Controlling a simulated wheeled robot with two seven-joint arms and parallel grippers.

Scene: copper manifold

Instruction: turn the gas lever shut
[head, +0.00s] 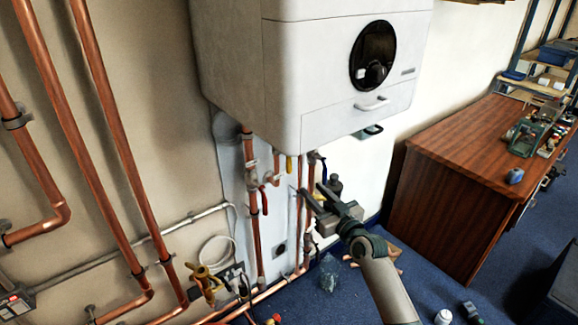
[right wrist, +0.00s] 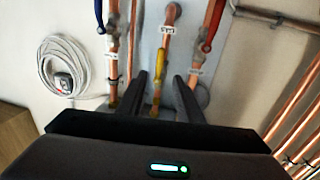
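The yellow gas lever (head: 289,164) is on a copper pipe under the white boiler, in the middle of the head view. In the right wrist view the yellow lever (right wrist: 157,72) lies roughly along its labelled pipe. My right gripper (head: 311,189) is open, its fingers pointing at the pipes under the boiler. In the right wrist view its two dark fingers (right wrist: 159,77) stand on either side of the lever with gaps; no contact shows. How far the tips are from the lever in depth is hard to tell. My left gripper is not in view.
A red lever (head: 264,200) and a blue lever (head: 322,168) sit on neighbouring pipes, close on either side. The white boiler (head: 335,75) hangs above. Copper pipes (head: 110,130) run on the left wall. A wooden bench (head: 440,205) stands at the right.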

